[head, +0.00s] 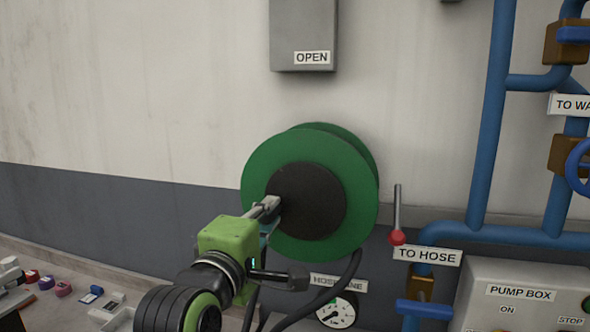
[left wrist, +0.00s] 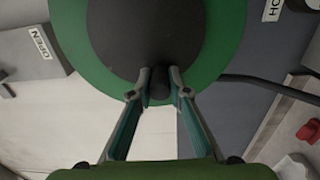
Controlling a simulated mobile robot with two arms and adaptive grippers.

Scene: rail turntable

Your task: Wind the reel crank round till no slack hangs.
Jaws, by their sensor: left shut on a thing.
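The green hose reel (head: 355,220) stands against the wall with a black round hub (head: 320,205) on its front. The reel also shows in the left wrist view (left wrist: 222,35). My left gripper (head: 268,208) is at the left side of the hub. In the left wrist view its fingers (left wrist: 160,92) are shut on a dark crank handle (left wrist: 160,78) that stands out from the hub. The handle is mostly hidden by the gripper in the head view. A black hose (head: 335,285) hangs below the reel, partly hidden behind my arm. My right gripper is out of view.
A lever with a red ball (head: 397,237) is just right of the reel. Blue pipes (head: 490,130) and a pump box (head: 520,290) stand further right. A gauge (head: 337,311) is below. A grey box (head: 303,30) hangs above. Small items lie on the bench at lower left.

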